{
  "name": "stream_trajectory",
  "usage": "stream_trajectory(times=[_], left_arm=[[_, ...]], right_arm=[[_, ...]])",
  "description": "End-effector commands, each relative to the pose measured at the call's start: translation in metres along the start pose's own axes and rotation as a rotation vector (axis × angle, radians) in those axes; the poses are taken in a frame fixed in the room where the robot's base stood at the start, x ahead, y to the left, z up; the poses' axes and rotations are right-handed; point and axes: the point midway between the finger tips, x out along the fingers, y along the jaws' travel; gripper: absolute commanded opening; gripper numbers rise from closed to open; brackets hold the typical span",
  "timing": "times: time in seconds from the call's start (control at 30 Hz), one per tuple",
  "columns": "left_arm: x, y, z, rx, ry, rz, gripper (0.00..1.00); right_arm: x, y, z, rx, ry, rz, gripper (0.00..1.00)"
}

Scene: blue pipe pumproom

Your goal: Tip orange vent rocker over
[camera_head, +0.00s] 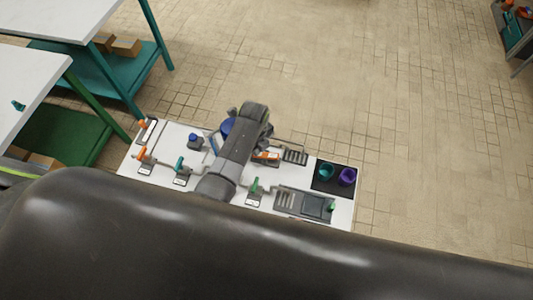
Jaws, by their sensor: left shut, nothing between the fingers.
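The white panel (225,196) of pipe fittings lies below me in the head view. My right gripper is not in view.
Teal-handled (180,165) and green-handled valves (254,186) stand on the panel. A dark tray (319,183) holds a teal cup and a purple cup at the right. Tables (60,17) stand at left.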

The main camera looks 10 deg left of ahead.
Motion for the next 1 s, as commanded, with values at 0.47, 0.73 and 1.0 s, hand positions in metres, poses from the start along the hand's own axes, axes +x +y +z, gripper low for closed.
stream_trajectory(times=[0.47, 0.73, 1.0], left_arm=[[-0.018, 0.001, -0.002, 0.000, 0.006, 0.004, 0.00], [-0.039, 0.000, -0.001, 0.000, 0.003, 0.000, 0.00], [-0.064, 0.000, -0.001, 0.000, 0.002, 0.000, 0.00]], right_arm=[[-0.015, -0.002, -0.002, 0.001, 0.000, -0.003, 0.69], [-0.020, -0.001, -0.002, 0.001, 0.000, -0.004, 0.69], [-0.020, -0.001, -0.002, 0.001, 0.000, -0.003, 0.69]])
